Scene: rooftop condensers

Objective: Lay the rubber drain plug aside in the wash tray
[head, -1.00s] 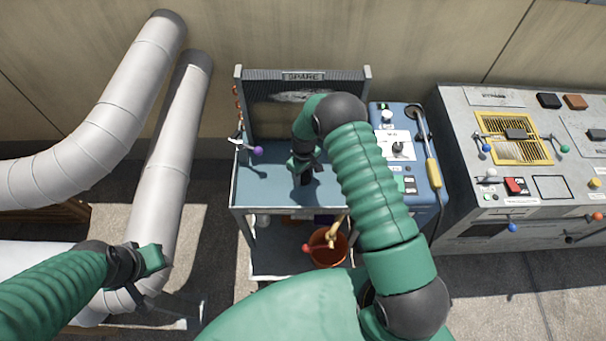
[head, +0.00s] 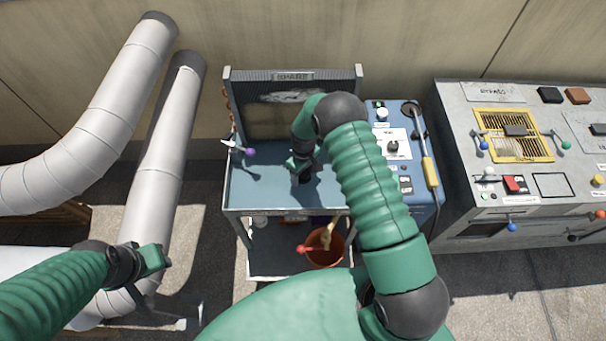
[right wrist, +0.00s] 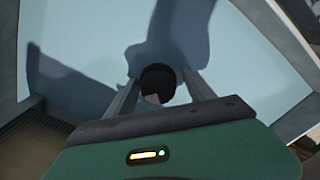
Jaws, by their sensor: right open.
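The wash tray (head: 255,190) is the pale blue basin on top of the cart, in the middle of the head view. It also fills most of the right wrist view (right wrist: 90,40). A round black piece, seemingly the rubber drain plug (right wrist: 158,80), shows at the fingertips in the right wrist view, over the tray floor. My right gripper (right wrist: 160,92) is open, with its fingers on either side of the plug; I cannot tell whether they touch it. In the head view my right gripper (head: 302,172) points down into the tray. My left gripper (head: 152,260) is at lower left, away from the cart.
A ribbed panel marked SPARE (head: 292,77) stands behind the tray. A purple-knobbed lever (head: 250,152) is at its left edge. A blue unit (head: 400,160) and a grey control panel (head: 530,150) stand right. An orange bucket (head: 323,248) is on the lower shelf. White pipes (head: 150,150) rise left.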

